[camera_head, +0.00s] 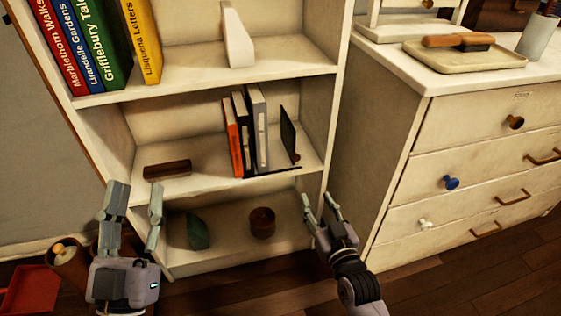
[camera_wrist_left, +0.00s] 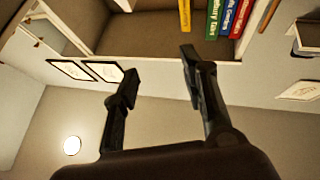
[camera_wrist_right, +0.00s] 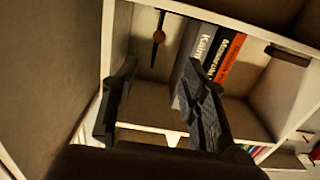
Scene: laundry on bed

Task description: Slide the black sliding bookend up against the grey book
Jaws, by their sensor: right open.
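The black sliding bookend (camera_head: 289,136) stands upright on the middle shelf, with a gap between it and the grey book (camera_head: 257,128) to its left. In the right wrist view the bookend (camera_wrist_right: 158,38) shows nearly edge-on with a brown knob, and the grey book (camera_wrist_right: 201,50) is beside it. My right gripper (camera_head: 321,196) is open and empty, in front of the bookcase, below and right of the bookend. Its fingers (camera_wrist_right: 160,66) frame the shelf opening. My left gripper (camera_head: 137,187) is open and empty at the left, in front of the lower shelves.
A black book (camera_head: 243,130) and an orange book (camera_head: 232,135) stand left of the grey book. A dark brown block (camera_head: 168,170) lies further left. The lower shelf holds a green object (camera_head: 197,230) and a brown cup (camera_head: 262,222). A white dresser (camera_head: 470,160) stands at right.

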